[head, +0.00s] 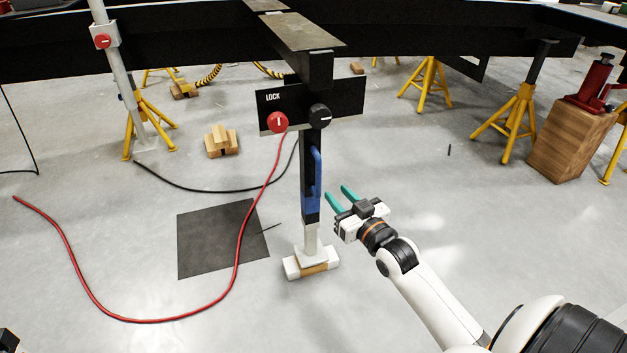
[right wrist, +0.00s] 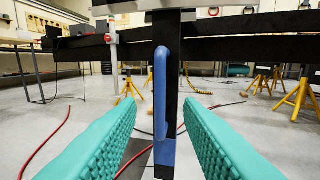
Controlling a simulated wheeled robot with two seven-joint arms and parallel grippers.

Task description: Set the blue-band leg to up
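The blue-band leg (head: 309,235) hangs upright under the dark chassis beam, with a blue band near its lower end and a blue handle (head: 316,175) on its side. Its pale lower tube and foot plate (head: 311,254) come down on a low white and wood block. Above it, a black panel (head: 345,98) carries the word LOCK, a red knob (head: 278,122) and a black knob (head: 320,116). My right gripper (head: 340,197) is open and empty, just right of the leg. In the right wrist view the handle (right wrist: 160,90) shows ahead, between the teal fingers.
A red cable (head: 150,320) loops over the floor at the left, near a dark mat (head: 215,245). Wooden blocks (head: 221,142) and yellow stands (head: 428,85) are further back. A red jack (head: 595,82) sits on a wooden block at the right. Floor around the leg is mostly free.

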